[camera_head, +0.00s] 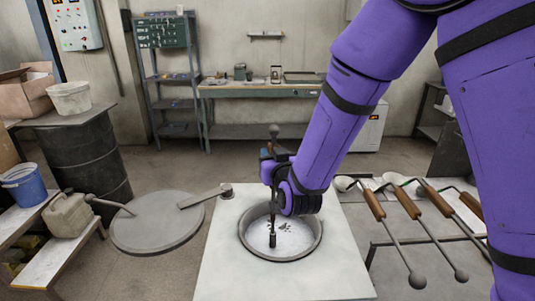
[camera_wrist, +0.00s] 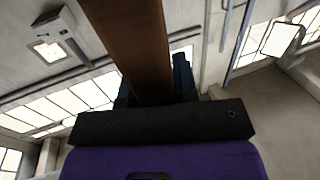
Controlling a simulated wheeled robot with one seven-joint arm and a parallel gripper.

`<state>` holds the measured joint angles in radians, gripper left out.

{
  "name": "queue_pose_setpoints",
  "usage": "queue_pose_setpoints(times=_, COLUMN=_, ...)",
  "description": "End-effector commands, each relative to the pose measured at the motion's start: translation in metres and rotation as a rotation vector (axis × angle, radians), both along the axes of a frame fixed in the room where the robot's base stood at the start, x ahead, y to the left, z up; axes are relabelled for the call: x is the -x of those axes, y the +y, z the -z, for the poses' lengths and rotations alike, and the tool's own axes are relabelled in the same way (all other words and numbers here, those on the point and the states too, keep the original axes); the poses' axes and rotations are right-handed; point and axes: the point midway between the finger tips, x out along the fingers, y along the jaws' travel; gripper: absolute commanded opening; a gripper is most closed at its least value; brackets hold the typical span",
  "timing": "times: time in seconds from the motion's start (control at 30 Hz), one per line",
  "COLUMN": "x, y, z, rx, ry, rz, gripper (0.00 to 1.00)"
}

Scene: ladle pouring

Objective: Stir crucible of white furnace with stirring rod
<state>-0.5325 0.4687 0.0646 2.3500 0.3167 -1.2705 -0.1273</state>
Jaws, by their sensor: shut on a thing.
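The white furnace (camera_head: 225,262) stands in the middle of the head view, with a round crucible (camera_head: 316,252) set in its top. Pale grey-white material with a few dark bits fills the crucible. My gripper (camera_head: 270,165) is above the crucible's back-left side, shut on the stirring rod (camera_head: 272,240). The rod is near upright; its dark lower end is inside the crucible rim, at the pale material. How deep it reaches I cannot tell. Its knob shows above my gripper. In the wrist view the brown wooden handle (camera_wrist: 135,40) runs up from between the fingers (camera_wrist: 158,92).
A round grey lid (camera_head: 155,222) with a long arm lies left of the furnace. Several wooden-handled tools (camera_head: 410,208) lie on a rack at right. A jerry can (camera_head: 67,215) and blue bucket (camera_head: 23,185) are at far left. A workbench (camera_head: 262,90) stands at the back.

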Motion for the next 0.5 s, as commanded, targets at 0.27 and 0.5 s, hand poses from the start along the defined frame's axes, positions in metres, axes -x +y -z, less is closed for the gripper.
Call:
queue_pose_setpoints(times=0.27, x=0.006, y=-0.016, z=-0.002, rx=-0.001, ry=-0.003, rz=0.001, gripper=0.0)
queue_pose_setpoints(times=0.5, x=0.008, y=-0.031, z=-0.001, rx=-0.002, ry=-0.003, rz=0.003, gripper=0.0)
